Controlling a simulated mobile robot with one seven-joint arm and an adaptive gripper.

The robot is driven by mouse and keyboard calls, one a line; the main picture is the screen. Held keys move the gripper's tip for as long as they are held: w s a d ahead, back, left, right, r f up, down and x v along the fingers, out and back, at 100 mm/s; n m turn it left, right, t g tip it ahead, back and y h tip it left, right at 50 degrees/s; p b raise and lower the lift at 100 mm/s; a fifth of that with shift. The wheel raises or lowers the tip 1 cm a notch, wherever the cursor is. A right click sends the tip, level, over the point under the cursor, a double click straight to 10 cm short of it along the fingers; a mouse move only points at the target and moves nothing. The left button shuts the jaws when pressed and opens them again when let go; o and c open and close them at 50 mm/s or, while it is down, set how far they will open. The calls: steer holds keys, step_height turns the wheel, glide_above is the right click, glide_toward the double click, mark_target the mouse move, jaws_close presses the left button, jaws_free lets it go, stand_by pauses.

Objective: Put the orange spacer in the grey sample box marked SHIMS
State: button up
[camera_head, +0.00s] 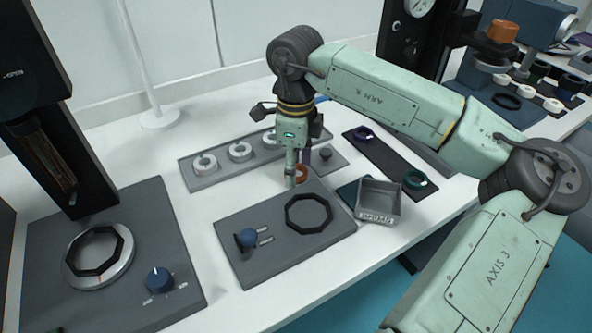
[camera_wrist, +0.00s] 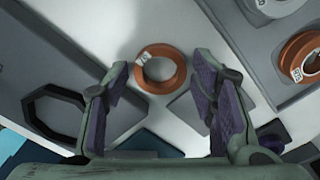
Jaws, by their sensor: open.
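The orange spacer (camera_head: 301,174) is a flat ring on the white table between two grey plates, partly hidden by my gripper in the head view. In the wrist view the orange spacer (camera_wrist: 151,84) lies flat with a small white label on its rim. My gripper (camera_head: 291,183) points down at it; in the wrist view its fingers (camera_wrist: 158,70) are apart, one to either side of the ring, with nothing between them held. The grey sample box (camera_head: 378,216) stands open to the right of the spacer, its front label too small to read.
A grey rack (camera_head: 222,176) holds white rings; the wrist view also shows a second orange ring (camera_wrist: 296,62) on it. A grey plate with a black octagonal ring (camera_head: 309,229) and blue knob lies in front. A dark strip (camera_head: 391,160) bears purple and green rings.

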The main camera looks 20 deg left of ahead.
steer(key=shift+c, duration=0.2)
steer(key=c, duration=0.9)
